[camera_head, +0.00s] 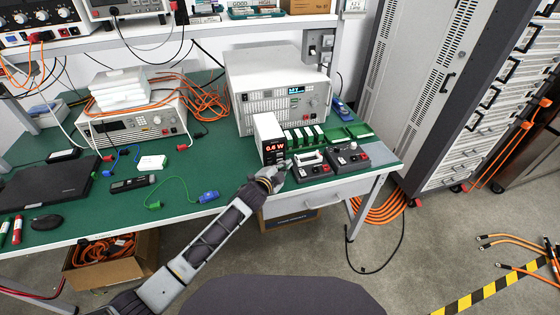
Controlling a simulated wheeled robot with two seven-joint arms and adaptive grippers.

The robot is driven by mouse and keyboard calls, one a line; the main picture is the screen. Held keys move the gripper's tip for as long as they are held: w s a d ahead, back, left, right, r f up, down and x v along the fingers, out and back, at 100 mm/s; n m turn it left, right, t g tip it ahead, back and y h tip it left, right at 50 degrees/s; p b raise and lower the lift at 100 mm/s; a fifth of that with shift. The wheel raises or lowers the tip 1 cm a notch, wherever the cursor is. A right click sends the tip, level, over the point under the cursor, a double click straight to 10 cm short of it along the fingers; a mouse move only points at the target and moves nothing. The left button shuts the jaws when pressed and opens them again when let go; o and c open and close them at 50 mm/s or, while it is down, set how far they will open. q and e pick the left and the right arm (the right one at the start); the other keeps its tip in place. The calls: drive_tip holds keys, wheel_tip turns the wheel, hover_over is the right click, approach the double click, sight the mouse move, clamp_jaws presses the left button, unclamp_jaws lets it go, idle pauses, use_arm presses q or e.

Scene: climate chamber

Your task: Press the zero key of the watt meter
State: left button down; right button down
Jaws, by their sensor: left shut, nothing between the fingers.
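The watt meter (268,130) is a small white upright box near the front edge of the green bench (210,186). Its dark front shows a lit orange-red reading in W. My left gripper (284,166) comes up from below and is shut and empty, with its fingertips close to the lower front of the meter. I cannot tell whether they touch it. The zero key is too small to make out, and the gripper partly covers that area. My right gripper is not in view.
Two dark control boxes, one with a silver handle (308,157) and one with knobs (348,155), stand right of the meter. A large white instrument (262,82) stands behind. A blue connector (208,197) lies at the left on the front edge. Green boards (352,131) lie behind the boxes.

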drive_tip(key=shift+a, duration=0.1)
use_arm(q)
drive_tip(key=shift+w, duration=0.1)
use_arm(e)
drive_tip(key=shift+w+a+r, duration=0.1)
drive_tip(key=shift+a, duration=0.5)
use_arm(q)
drive_tip(key=shift+w, duration=0.1)
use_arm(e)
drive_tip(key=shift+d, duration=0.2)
